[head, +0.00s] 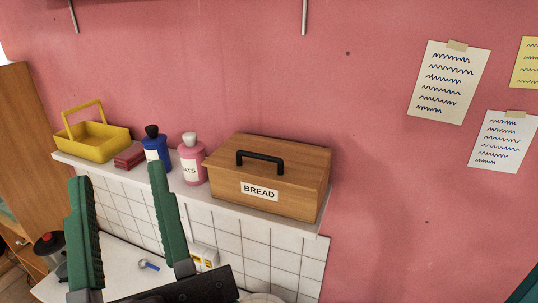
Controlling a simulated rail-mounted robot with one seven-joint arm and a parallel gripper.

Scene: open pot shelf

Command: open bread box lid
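The bread box (285,201) is a brown wooden box with a white "BREAD" label, standing on the right end of a narrow wall shelf. Its lid (300,153) is shut and has a black handle (260,156) on top. My gripper (117,178) has two green fingers and shows at the lower left, in front of the shelf. The fingers are wide apart with nothing between them. My gripper is left of the bread box and apart from it.
On the shelf (219,199), left of the bread box, stand a pink canister (193,163), a blue canister (156,150), a dark red block (129,157) and a yellow basket (92,141). Papers (448,85) hang on the pink wall at right.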

